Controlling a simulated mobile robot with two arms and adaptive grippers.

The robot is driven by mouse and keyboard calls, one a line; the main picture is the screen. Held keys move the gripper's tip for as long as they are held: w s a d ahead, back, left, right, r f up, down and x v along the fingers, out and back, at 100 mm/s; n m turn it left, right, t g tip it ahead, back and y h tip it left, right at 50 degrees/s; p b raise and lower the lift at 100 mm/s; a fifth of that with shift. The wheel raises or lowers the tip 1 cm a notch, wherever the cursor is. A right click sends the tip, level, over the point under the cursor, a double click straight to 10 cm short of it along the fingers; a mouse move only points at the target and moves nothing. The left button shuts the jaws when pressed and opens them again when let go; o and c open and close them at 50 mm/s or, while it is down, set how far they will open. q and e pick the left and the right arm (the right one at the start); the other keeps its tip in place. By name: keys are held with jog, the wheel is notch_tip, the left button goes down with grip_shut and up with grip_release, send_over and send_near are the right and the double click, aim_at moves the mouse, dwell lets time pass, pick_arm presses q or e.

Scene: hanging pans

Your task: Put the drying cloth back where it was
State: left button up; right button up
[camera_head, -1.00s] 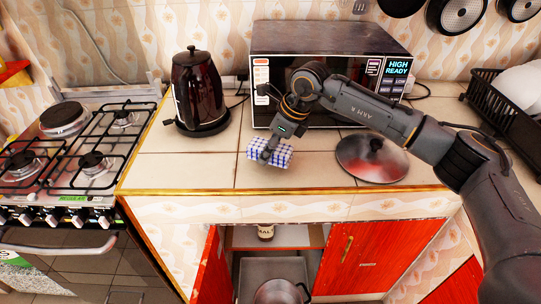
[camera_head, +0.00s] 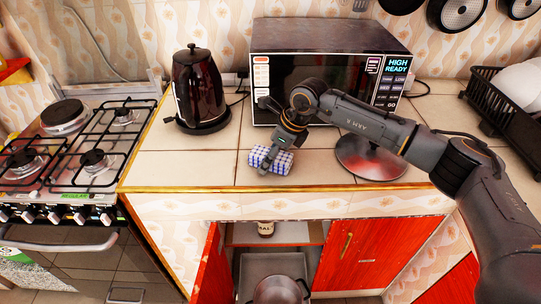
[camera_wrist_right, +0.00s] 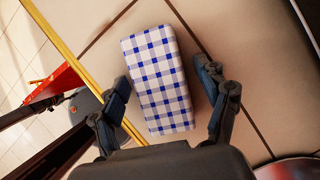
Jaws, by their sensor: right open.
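The drying cloth (camera_head: 281,162), a folded white block with blue checks, lies on the tiled counter (camera_head: 205,170) in front of the microwave, near the counter's front edge. In the right wrist view the cloth (camera_wrist_right: 158,80) lies between the spread fingers of my right gripper (camera_wrist_right: 163,85), with a gap to each finger. In the head view my right gripper (camera_head: 272,158) is just above and around the cloth, partly hiding it. It is open. My left gripper is not in view.
A dark kettle (camera_head: 199,88) stands left of the microwave (camera_head: 325,55). A round metal lid (camera_head: 365,160) lies right of the cloth, below my arm. The gas stove (camera_head: 80,150) is at the left, a black dish rack (camera_head: 495,100) at the right. A cabinet below stands open.

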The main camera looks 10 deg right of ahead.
jog(key=shift+r, duration=0.3)
jog(key=shift+d+r, duration=0.2)
jog(key=shift+r, duration=0.1)
jog(key=b+v, duration=0.1)
jog(key=v, duration=1)
jog(key=shift+b, duration=0.3)
jog(key=shift+s+a, duration=0.1)
jog(key=shift+s, duration=0.05)
